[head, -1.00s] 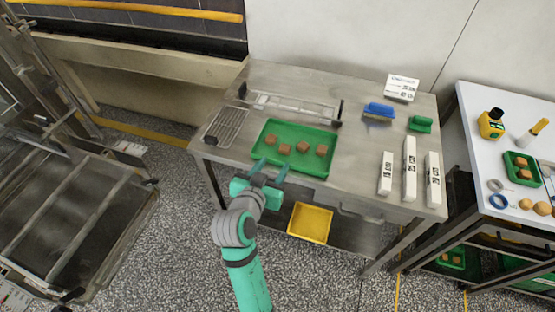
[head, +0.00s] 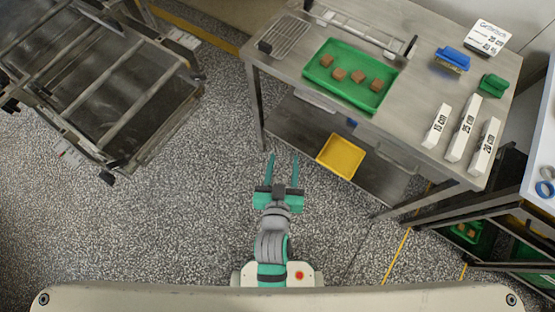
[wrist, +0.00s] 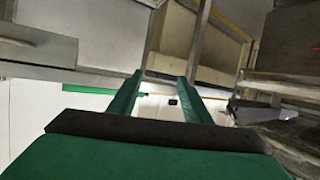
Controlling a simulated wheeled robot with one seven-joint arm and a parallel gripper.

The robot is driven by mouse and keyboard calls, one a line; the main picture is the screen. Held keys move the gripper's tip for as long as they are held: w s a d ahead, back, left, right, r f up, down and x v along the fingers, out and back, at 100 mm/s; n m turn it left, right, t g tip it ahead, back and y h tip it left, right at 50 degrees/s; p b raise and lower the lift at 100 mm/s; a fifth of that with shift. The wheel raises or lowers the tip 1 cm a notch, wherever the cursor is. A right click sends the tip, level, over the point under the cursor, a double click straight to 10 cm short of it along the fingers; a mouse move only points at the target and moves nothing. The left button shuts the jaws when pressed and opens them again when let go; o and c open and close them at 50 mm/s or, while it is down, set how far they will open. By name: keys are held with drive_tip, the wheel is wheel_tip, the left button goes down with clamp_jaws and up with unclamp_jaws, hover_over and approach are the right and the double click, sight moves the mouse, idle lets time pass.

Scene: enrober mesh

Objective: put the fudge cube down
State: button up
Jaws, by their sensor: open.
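Several brown fudge cubes lie apart in a loose row in the green tray (head: 330,92) on the steel table; one is the leftmost fudge cube (head: 326,61) and another the rightmost fudge cube (head: 377,85). I cannot tell which one the task means. My gripper (head: 283,158) is open and empty, over the floor in front of the table and well short of the tray. In the wrist view, its two green fingers (wrist: 158,98) stand apart with nothing between them. No cube can be made out in the wrist view.
The steel table (head: 405,95) also bears a wire rack (head: 286,36), a blue brush (head: 452,58), a green brush (head: 493,85) and white marked blocks (head: 462,127). A yellow bin (head: 341,155) is on its lower shelf. A metal rack cart (head: 120,100) stands left. Floor between is clear.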

drive_tip(key=s+a+r+y, duration=0.1)
drive_tip(key=s+r, duration=0.1)
drive_tip(key=s, duration=0.7)
drive_tip(key=s+r+t, duration=0.1)
drive_tip(key=s+r, duration=0.1)
drive_tip(key=s, duration=0.6)
drive_tip(key=shift+s+a+n+t+y, duration=0.3)
drive_tip(key=shift+s+a+n+y, duration=0.05)
drive_tip(key=shift+s+n+y, duration=0.05)
